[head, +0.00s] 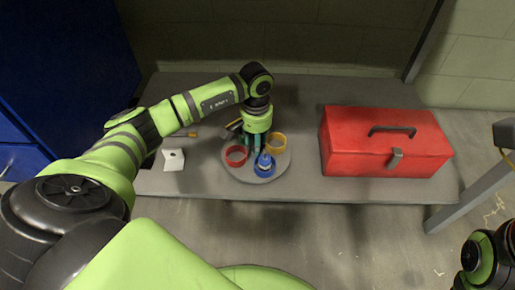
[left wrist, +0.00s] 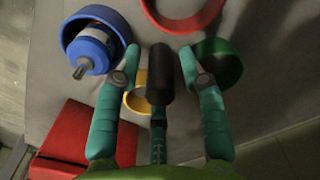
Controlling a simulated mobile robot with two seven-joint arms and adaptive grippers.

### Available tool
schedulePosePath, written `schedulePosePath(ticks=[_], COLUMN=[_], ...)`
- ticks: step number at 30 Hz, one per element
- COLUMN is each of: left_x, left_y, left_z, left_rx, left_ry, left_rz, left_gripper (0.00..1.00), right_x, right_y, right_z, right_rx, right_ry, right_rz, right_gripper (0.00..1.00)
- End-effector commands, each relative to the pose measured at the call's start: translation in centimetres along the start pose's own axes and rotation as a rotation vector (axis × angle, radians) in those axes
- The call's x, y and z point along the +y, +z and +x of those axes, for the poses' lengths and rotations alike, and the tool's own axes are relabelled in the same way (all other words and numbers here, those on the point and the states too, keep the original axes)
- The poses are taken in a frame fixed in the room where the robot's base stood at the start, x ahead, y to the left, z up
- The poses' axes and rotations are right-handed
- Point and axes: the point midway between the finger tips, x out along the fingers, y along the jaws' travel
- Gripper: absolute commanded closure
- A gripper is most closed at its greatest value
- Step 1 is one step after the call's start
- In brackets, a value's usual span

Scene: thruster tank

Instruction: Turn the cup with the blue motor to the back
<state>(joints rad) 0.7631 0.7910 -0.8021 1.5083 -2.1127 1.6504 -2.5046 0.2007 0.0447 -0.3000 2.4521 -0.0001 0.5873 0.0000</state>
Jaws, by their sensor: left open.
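A round grey turntable (head: 243,176) lies on the bench and carries coloured ring-like cups. The blue cup (head: 264,168) is at its front right in the head view. In the left wrist view the blue cup (left wrist: 68,32) holds a blue motor (left wrist: 90,52) with a metal shaft. The red cup (head: 236,156) is at the left and the yellow cup (head: 277,142) at the back right. A green cup (left wrist: 222,62) shows in the left wrist view. My left gripper (left wrist: 160,65) is open above the turntable, its teal fingers around an upright black post (left wrist: 161,75), contact unclear.
A red toolbox (head: 385,150) stands on the bench to the right. A white block (head: 173,160) and a small tool (head: 182,134) lie to the left. The bench (head: 300,190) is bare between turntable and toolbox. A wall rises behind.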

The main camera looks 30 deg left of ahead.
Motion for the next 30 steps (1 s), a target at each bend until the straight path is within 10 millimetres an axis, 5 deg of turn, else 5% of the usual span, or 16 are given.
schedulePosePath(ticks=[6, 9, 10, 30], left_x=[0.0, 0.0, 0.0, 0.0], left_y=[0.0, 0.0, 0.0, -0.1], left_z=[0.0, 0.0, 0.0, 0.1], left_rx=[0.000, 0.000, 0.000, 0.002], left_ry=[0.000, 0.000, 0.000, 0.000], left_rz=[-0.001, 0.000, 0.000, 0.243], left_gripper=[0.59, 0.95, 1.00, 1.00], right_x=[0.0, 0.0, 0.0, -0.1], right_y=[0.0, 0.0, 0.0, -0.1], right_z=[0.1, 0.1, 0.1, -1.4], right_rx=[0.001, 0.001, 0.001, 0.000], right_ry=[0.000, 0.000, 0.000, 0.000], right_rz=[0.000, 0.000, 0.000, 0.000], right_gripper=[0.55, 0.55, 0.55, 0.55])
